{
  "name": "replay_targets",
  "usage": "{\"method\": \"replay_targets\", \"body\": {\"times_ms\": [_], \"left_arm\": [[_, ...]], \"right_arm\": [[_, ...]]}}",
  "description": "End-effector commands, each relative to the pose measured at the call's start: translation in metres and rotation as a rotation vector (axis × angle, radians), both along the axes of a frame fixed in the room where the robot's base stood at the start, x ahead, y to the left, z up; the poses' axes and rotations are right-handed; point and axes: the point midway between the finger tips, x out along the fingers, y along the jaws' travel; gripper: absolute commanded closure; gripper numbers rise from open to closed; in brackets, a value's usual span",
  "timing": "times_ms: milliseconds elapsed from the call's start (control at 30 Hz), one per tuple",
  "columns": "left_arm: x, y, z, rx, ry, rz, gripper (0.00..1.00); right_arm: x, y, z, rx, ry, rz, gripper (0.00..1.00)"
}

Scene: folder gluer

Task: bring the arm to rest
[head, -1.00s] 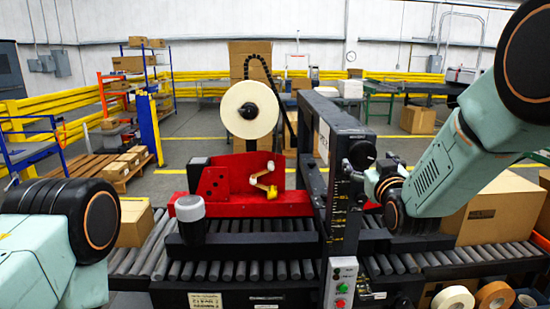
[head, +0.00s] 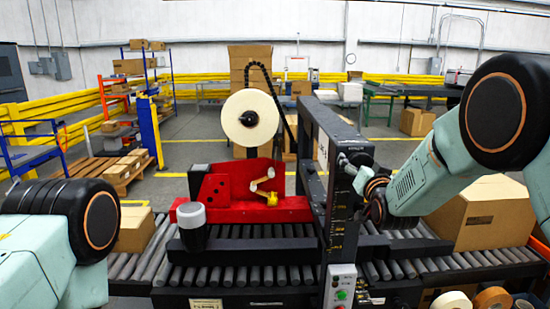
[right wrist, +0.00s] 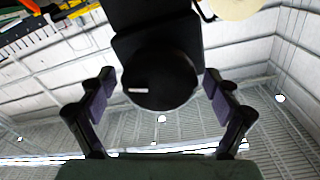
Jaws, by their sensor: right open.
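My right arm comes in from the right in the head view, bent at a large black joint. My right gripper (head: 356,170) is beside the machine's dark upright post (head: 341,210), partly hidden by my own wrist. In the right wrist view my right gripper (right wrist: 158,82) is open, with one finger on each side of a round black knob (right wrist: 160,88). Nothing shows clamped between the pads; whether they touch the knob I cannot tell. My left arm shows at the lower left of the head view, but its gripper is out of frame.
A red tape head (head: 222,200) with a white tape roll (head: 249,117) stands left of the post. A roller conveyor (head: 275,275) runs across the front. A carton (head: 490,215) sits at right, behind my right arm. Tape rolls (head: 452,301) lie at lower right.

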Motion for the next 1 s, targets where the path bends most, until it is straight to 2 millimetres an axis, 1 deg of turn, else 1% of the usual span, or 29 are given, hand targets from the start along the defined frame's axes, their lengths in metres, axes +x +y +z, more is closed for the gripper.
{"method": "replay_targets", "body": {"times_ms": [33,533,733,1000], "left_arm": [[0.000,0.000,0.006,0.000,0.000,0.000,0.43],[0.000,0.000,0.038,0.000,0.000,0.000,0.43],[0.000,0.000,0.032,0.000,0.000,0.000,0.43],[0.000,0.000,0.031,0.000,0.000,0.000,0.43]], "right_arm": [[0.000,0.000,0.002,0.038,0.002,0.000,0.10],[0.000,0.000,0.002,0.442,0.017,0.001,0.10],[-0.013,0.000,-0.002,0.450,0.017,0.001,0.10],[-0.017,0.000,-0.001,0.448,0.016,0.002,0.10]]}}
